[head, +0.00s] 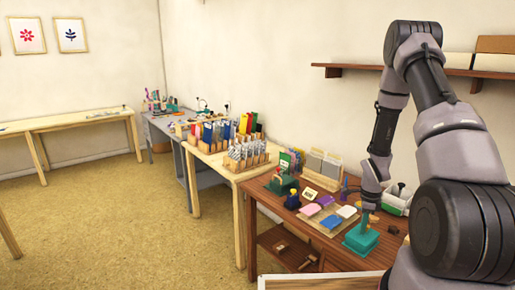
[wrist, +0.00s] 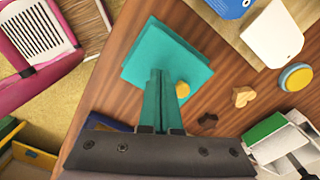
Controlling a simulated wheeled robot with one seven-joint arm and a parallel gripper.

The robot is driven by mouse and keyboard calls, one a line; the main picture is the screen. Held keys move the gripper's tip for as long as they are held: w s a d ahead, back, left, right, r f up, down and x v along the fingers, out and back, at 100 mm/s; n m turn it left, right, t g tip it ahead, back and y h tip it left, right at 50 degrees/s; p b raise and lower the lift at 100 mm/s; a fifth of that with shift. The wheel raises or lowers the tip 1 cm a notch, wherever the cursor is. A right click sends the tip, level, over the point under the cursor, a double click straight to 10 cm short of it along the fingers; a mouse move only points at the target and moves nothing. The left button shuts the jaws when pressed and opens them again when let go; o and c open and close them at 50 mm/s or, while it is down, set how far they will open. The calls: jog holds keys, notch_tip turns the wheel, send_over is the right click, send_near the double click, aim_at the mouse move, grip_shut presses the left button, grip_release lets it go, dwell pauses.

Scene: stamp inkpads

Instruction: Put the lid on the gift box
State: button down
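A teal square box shape (head: 360,240) stands on the brown table near its front right in the head view. In the wrist view it shows as a teal square (wrist: 160,45) with two slightly offset square outlines; I cannot tell lid from box there. My gripper (wrist: 161,73) points down over it, with its two teal fingers close together and their tips at or just above the square's surface. The fingers cover what lies between them, so a thin grasped part cannot be made out. In the head view my gripper (head: 365,221) is small above the teal shape.
A tray of coloured inkpads (head: 331,221) lies left of the teal shape. In the wrist view a wooden heart (wrist: 243,96), a dark star (wrist: 207,121) and a round yellow-and-blue piece (wrist: 295,77) lie on its right. A green-and-white case (wrist: 270,140) is at the lower right.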

jog(key=shift+f, duration=0.55)
dwell(0.6)
jog(key=shift+r, duration=0.1)
jog(key=shift+r, duration=3.4)
jog(key=shift+r, duration=0.1)
